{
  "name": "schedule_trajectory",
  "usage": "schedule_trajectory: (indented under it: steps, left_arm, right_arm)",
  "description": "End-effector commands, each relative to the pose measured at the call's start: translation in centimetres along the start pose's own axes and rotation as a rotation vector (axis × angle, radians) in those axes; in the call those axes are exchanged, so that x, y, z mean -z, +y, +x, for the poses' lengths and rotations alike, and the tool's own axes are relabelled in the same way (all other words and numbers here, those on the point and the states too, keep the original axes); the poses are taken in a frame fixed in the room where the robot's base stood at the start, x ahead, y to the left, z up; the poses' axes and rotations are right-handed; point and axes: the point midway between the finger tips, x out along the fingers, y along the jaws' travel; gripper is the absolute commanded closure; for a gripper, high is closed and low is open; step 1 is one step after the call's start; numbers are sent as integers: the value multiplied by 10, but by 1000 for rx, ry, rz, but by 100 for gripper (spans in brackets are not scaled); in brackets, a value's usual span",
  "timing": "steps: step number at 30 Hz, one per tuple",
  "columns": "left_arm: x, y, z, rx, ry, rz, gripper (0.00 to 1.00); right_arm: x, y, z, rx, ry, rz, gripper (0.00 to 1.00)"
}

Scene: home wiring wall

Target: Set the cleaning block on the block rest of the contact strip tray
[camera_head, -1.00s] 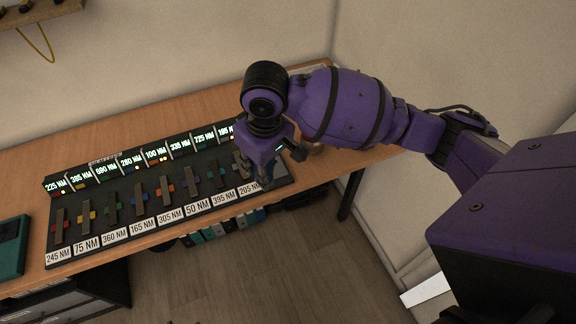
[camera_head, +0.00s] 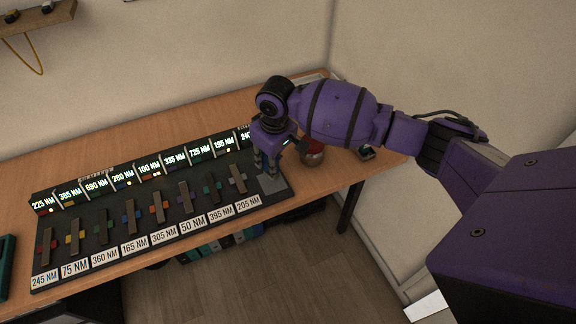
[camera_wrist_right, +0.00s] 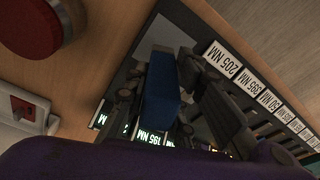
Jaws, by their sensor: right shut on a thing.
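The cleaning block (camera_wrist_right: 160,88) is blue and sits between the fingers of my right gripper (camera_wrist_right: 168,82) in the right wrist view. In the head view my right gripper (camera_head: 267,165) points down over the right end of the dark contact strip tray (camera_head: 222,203). A light grey pad, which looks like the block rest (camera_head: 272,185), lies there beside the rightmost strip; part of it is hidden by the gripper. The right wrist view shows the pad (camera_wrist_right: 158,33) just past the block. I cannot tell whether block and pad touch. My left gripper is not in view.
Several upright strips with lit displays and number labels (camera_head: 193,222) fill the tray left of the gripper. The desk's front edge is near.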

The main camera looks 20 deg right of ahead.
Motion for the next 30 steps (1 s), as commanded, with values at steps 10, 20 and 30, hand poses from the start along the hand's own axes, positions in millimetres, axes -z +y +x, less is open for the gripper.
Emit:
schedule_trajectory:
  steps: [10, 20, 30]
  left_arm:
    - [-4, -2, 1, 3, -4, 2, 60]
    - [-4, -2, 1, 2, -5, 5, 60]
    - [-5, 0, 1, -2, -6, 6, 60]
  right_arm:
    - [-3, -2, 24, 1, 1, -3, 100]
    - [-4, -2, 28, 1, 0, -2, 61]
    - [-4, -2, 27, 1, 0, -2, 58]
